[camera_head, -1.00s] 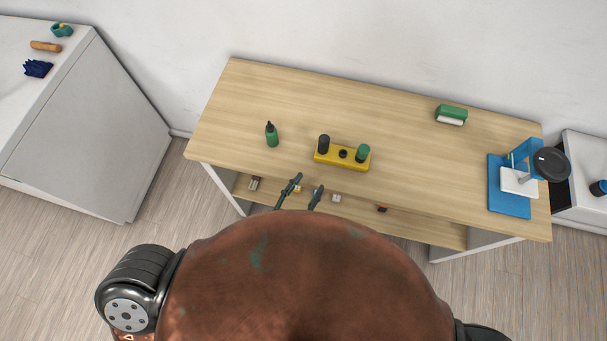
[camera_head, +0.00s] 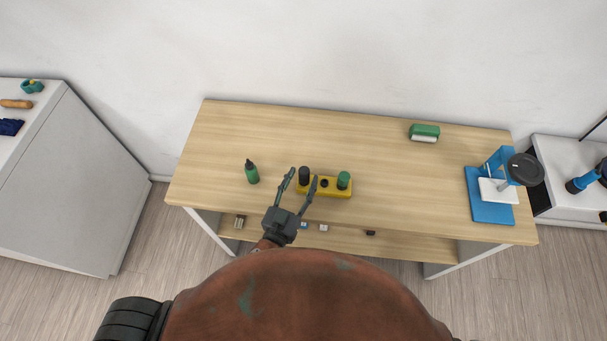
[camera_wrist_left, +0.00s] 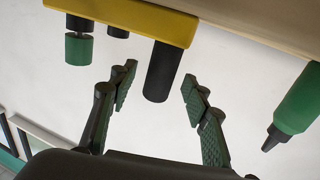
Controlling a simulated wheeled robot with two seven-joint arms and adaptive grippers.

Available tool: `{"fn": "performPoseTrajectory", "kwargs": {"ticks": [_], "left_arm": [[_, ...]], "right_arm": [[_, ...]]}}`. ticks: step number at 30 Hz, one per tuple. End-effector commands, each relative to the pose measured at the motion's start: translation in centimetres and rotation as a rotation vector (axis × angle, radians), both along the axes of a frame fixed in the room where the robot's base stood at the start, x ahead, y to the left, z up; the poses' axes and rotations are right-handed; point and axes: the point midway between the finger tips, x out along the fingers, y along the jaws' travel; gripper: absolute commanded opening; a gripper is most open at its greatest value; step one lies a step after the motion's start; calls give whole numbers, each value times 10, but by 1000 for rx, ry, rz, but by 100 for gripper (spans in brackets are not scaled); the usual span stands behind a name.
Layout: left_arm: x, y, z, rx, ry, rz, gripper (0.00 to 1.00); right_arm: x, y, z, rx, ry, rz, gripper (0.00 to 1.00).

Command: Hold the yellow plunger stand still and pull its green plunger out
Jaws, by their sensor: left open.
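The yellow plunger stand (camera_head: 338,192) sits near the front edge of the wooden table. It carries a tall black post (camera_head: 304,173) at its left end, a short black part (camera_head: 324,183) in the middle and the green plunger (camera_head: 344,179) at its right end. My left gripper (camera_head: 303,177) is open, with its fingers spread on either side of the black post. In the left wrist view, which is turned over, the black post (camera_wrist_left: 161,72) stands between the open fingers without visible contact. The green plunger (camera_wrist_left: 79,48) is off to the left there. My right gripper is not in view.
A dark green bottle (camera_head: 252,172) stands left of the stand. A green and white block (camera_head: 424,133) lies at the back right. A blue stand with a black disc (camera_head: 526,170) is at the right end. Between them the table (camera_head: 400,180) is clear.

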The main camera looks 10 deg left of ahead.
Motion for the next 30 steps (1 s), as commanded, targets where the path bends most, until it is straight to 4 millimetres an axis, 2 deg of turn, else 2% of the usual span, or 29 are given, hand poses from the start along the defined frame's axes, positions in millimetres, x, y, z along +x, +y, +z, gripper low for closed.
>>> {"fn": "performPoseTrajectory", "kwargs": {"ticks": [6, 17, 30], "left_arm": [[16, -5, 0, 1, 0, -1, 44], [19, -5, -1, 1, 2, 0, 43], [19, -5, -1, 0, 1, 0, 13]], "right_arm": [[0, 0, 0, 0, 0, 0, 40], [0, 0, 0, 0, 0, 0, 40], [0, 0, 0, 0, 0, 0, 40]]}}
